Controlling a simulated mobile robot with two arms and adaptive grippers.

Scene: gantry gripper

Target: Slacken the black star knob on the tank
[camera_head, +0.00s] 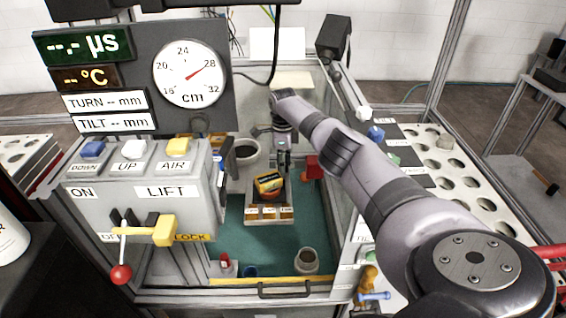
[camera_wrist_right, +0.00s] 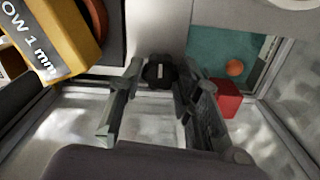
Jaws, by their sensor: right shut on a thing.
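The black star knob (camera_wrist_right: 160,72) shows at the top centre of the right wrist view, between my right gripper's fingertips. My right gripper (camera_head: 284,165) reaches down into the tank (camera_head: 228,258), a clear-walled box with a green floor, and is shut on the knob. In the head view the gripper and wrist hide the knob. Both fingers reach it from either side in the wrist view. My left gripper is not in view.
A yellow-orange labelled block (camera_head: 270,185) sits close beside my gripper, and a red block (camera_head: 313,168) stands to its right. A lift panel (camera_head: 150,200) with a red-ball lever is at left. A perforated rack (camera_head: 455,165) stands at right. Tank walls and frame surround the arm.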

